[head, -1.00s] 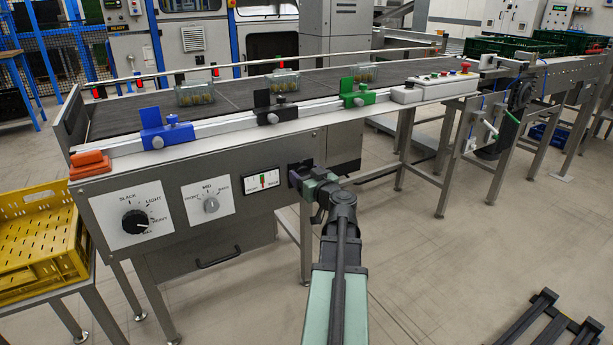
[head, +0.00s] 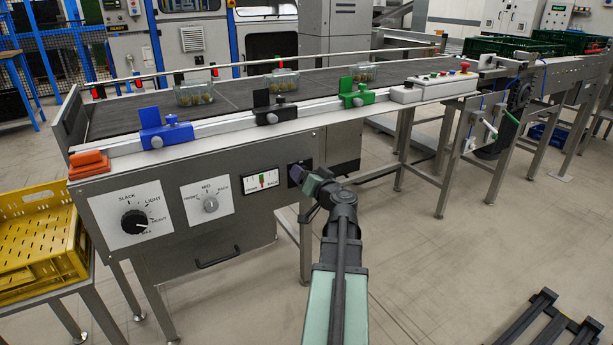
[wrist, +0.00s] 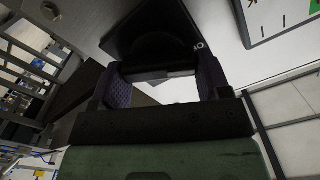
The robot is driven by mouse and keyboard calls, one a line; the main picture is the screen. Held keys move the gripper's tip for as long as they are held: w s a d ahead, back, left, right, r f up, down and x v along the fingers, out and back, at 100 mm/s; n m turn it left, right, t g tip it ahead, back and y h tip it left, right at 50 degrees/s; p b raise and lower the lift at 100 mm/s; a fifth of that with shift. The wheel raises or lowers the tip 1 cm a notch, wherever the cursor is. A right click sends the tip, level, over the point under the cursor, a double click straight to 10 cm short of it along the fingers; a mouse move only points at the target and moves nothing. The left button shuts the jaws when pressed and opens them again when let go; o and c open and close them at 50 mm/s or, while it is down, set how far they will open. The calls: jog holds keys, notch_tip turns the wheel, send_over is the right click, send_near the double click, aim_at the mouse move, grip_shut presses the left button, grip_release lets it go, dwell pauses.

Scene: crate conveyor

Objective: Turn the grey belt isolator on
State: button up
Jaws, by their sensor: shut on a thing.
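The grey belt isolator (wrist: 180,74) shows in the wrist view as a grey bar on a black square plate with a round boss, and white marks beside it. In the head view its black plate (head: 294,170) is on the conveyor's front panel, right of the small gauge, partly hidden by my gripper. My gripper (wrist: 165,78) has its two dark patterned fingers on either side of the grey bar, shut on it. The gripper (head: 303,177) also shows in the head view, up against the plate. The exact handle angle is hard to tell.
Left on the panel are a black knob (head: 134,222), a grey knob (head: 210,204) and a gauge (head: 262,181). Above run the rail with blue (head: 165,132), black and green (head: 357,98) clamps, and the belt with jars.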

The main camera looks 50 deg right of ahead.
jog(key=m, duration=0.6)
jog(key=shift+d+f, duration=0.15)
jog(key=m, duration=0.6)
jog(key=shift+s+f+b, duration=0.1)
jog(key=shift+f+b, duration=0.1)
jog(key=shift+b, duration=0.15)
jog(key=shift+m, duration=0.3)
jog(key=o, duration=0.9)
jog(key=v, duration=1)
jog(key=shift+s, duration=0.4)
